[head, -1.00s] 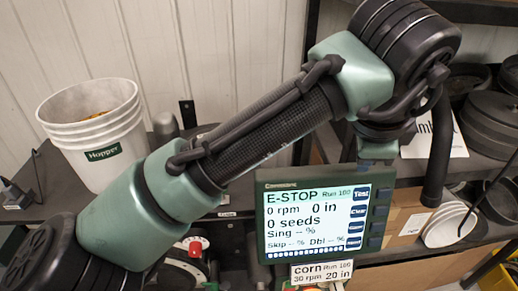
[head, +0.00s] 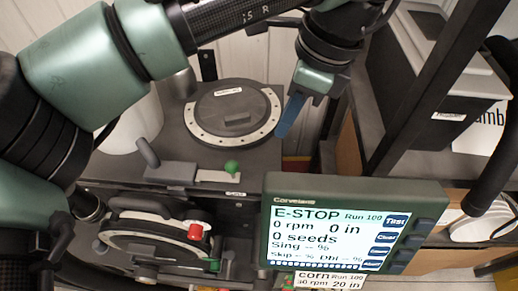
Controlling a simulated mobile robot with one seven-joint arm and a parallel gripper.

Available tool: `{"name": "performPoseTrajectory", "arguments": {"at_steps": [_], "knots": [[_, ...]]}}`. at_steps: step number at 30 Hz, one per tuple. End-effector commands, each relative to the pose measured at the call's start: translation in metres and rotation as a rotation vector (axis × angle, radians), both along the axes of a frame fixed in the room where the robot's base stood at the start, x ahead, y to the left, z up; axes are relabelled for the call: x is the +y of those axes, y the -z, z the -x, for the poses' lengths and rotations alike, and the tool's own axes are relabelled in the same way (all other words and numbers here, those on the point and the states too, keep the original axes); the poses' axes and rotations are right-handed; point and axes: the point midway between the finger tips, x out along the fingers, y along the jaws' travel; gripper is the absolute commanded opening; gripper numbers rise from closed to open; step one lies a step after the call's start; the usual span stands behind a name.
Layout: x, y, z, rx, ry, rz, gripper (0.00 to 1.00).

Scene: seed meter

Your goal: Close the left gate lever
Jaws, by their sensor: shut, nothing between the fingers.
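My gripper (head: 290,115) has blue fingers that are shut and empty. It points down near the right edge of the round seed plate (head: 236,100) on the dark bench top, and I cannot tell whether it touches anything. To its lower left, a grey-handled lever (head: 149,153) stands tilted on a grey block. Beside it is a green knob (head: 231,167) on a pale strip. A red knob (head: 196,231) sits lower, on the round meter (head: 150,235) in front. No label shows which of these is the left gate lever.
A monitor (head: 350,235) reading E-STOP stands at the lower right, in front of the bench. A white bucket (head: 135,125) is partly hidden behind my arm. A dark shelf post (head: 425,85) and shelving fill the right side.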

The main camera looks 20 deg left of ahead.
Motion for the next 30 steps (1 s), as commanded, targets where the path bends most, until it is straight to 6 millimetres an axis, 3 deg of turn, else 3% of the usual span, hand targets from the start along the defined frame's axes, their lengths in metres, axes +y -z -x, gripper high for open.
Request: {"name": "performPoseTrajectory", "arguments": {"at_steps": [1, 6, 17, 30], "knots": [[0.000, 0.022, 0.000, -0.001, 0.000, 0.000, 0.00], [0.000, 0.050, 0.000, -0.002, 0.000, 0.001, 0.00], [0.003, 0.072, 0.000, 0.000, 0.000, -0.001, 0.00], [0.025, 0.156, 0.003, 0.000, -0.001, 0.000, 0.00]]}}
